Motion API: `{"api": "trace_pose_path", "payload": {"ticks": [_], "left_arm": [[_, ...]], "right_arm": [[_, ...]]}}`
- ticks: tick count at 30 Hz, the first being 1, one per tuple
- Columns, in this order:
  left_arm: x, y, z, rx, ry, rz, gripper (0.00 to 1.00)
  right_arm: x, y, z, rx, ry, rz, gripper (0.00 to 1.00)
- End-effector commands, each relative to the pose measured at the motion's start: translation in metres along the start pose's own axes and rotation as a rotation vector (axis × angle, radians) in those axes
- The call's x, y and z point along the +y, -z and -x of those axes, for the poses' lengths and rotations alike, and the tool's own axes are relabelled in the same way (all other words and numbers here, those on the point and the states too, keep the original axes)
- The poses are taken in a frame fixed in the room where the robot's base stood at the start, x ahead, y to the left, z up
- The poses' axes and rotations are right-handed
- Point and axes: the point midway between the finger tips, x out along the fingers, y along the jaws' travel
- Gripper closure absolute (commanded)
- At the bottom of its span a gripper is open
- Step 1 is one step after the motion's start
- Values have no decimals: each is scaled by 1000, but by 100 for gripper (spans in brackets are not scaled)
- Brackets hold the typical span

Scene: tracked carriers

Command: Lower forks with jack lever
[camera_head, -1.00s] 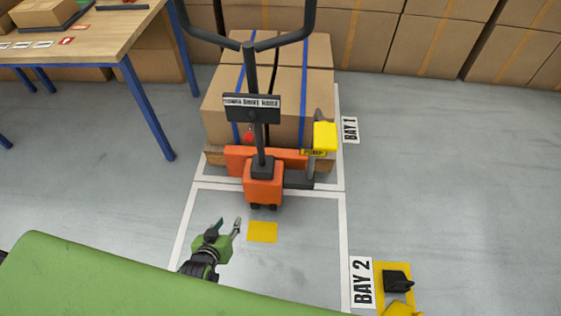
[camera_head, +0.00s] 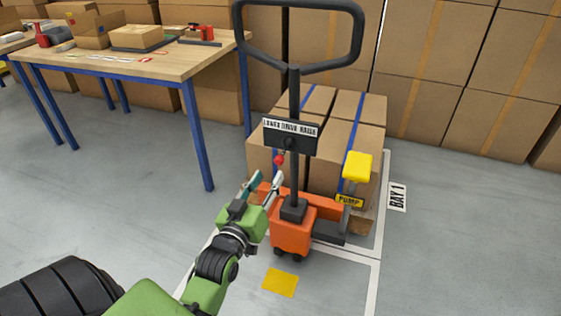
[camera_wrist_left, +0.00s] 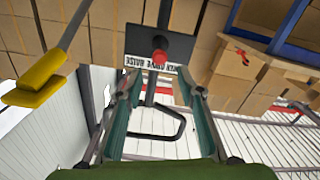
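The orange pallet jack (camera_head: 292,232) stands in Bay 1 with a dark looped handle (camera_head: 362,35). A plate on its post (camera_head: 290,135) reads lower, drive, raise. The jack lever's red knob (camera_head: 279,159) shows just below that plate. It also shows in the left wrist view (camera_wrist_left: 160,57), straight ahead between my fingertips and beyond them. My left gripper (camera_head: 267,180) is open and empty, just below and left of the knob. I cannot tell exactly how far apart they are. My right gripper is in neither view.
Strapped cartons (camera_head: 345,135) sit on a wooden pallet behind the jack. A yellow pump pedal (camera_head: 357,167) stands to the right of the post. A wooden table (camera_head: 140,65) with blue legs is at the upper left. A yellow floor mark (camera_head: 281,283) lies in front.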

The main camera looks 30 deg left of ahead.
Motion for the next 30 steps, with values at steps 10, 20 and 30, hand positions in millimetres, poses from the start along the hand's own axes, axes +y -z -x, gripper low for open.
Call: {"api": "trace_pose_path", "payload": {"ticks": [10, 20, 30], "left_arm": [[0, 0, -64, 2, 0, -1, 65], [0, 0, -93, 0, 0, -2, 65], [0, 0, -94, -1, 0, -1, 78]], "right_arm": [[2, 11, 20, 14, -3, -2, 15], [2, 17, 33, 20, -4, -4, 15], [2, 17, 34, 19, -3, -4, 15]]}}
